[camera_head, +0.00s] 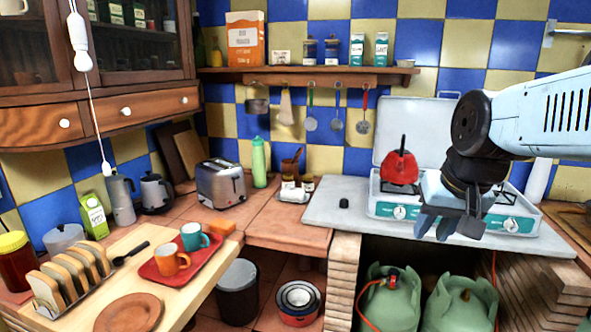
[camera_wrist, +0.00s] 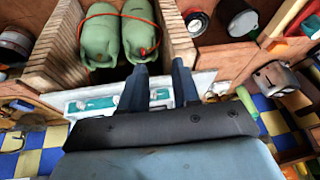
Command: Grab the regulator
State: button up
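The regulator (camera_head: 391,279) looks like a small red and dark fitting on top of the left green gas bottle (camera_head: 389,302), under the counter. An orange hose (camera_head: 361,301) runs from it. My gripper (camera_head: 447,228) is in front of the stove, above and to the right of the regulator, apart from it. In the wrist view my gripper (camera_wrist: 159,80) has its two fingers spread with nothing between them.
A second green bottle (camera_head: 461,306) stands to the right. Brick walls (camera_head: 341,285) flank the bottle bay, and the grey countertop (camera_head: 325,212) overhangs it. A gas stove (camera_head: 384,208) with a red kettle (camera_head: 400,166) stands on top. A dark bin (camera_head: 237,291) is to the left.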

aim_at(394, 272)
jog(key=u, duration=0.8)
jog(key=k, duration=0.85)
jog(key=z, duration=0.25)
jog(key=i, duration=0.5)
jog(key=z, duration=0.05)
